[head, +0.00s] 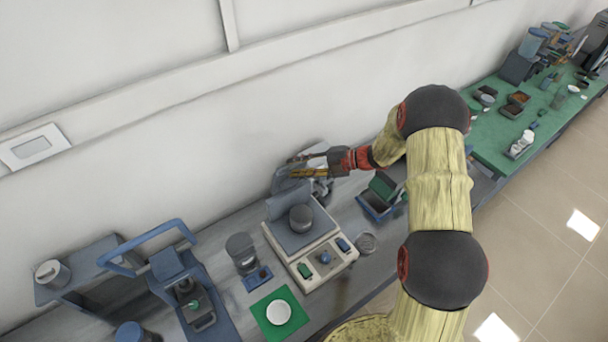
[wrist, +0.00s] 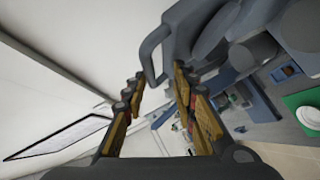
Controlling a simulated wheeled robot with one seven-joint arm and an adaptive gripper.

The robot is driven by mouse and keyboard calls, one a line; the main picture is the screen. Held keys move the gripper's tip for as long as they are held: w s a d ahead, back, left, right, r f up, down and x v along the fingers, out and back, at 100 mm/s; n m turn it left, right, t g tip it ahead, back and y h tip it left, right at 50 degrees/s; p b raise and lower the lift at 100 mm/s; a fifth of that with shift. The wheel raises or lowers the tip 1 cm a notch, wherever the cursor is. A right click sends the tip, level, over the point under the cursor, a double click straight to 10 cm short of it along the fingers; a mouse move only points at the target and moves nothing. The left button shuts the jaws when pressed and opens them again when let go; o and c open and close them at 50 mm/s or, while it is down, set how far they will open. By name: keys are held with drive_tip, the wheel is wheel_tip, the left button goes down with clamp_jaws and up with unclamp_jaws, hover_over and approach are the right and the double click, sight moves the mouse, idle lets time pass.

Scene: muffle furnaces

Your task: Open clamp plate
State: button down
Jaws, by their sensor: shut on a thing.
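My gripper (head: 305,168) reaches in from the right to a grey rounded device (head: 283,182) near the wall, behind the white balance. In the wrist view, a grey loop-shaped handle (wrist: 150,48) lies between the tips of my gripper (wrist: 160,73), and the fingers are shut on it. The handle joins a larger grey body (wrist: 195,28), which looks like the clamp plate. In the head view my fingers hide part of this device, and I cannot tell how far the plate is tilted.
A white balance (head: 310,262) with a dark round pot (head: 301,218) stands just in front. A blue-handled press (head: 170,262) is at left, and a green mat (head: 262,310) lies at the front. A green-topped table (head: 490,140) is at the far right. The wall is close behind my gripper.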

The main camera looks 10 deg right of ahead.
drive_tip(key=w, duration=0.1)
drive_tip(key=w+a, duration=0.1)
drive_tip(key=w, duration=0.1)
drive_tip(key=w+a+r+p, duration=0.1)
drive_tip(key=shift+w+a, duration=0.1)
drive_tip(key=shift+w, duration=0.3)
drive_tip(key=c, duration=2.6)
unclamp_jaws()
drive_tip(key=shift+f, duration=0.1)
drive_tip(key=o, duration=0.4)
drive_tip(key=shift+s, duration=0.15)
drive_tip(key=o, duration=0.3)
drive_tip(key=v, duration=1.2)
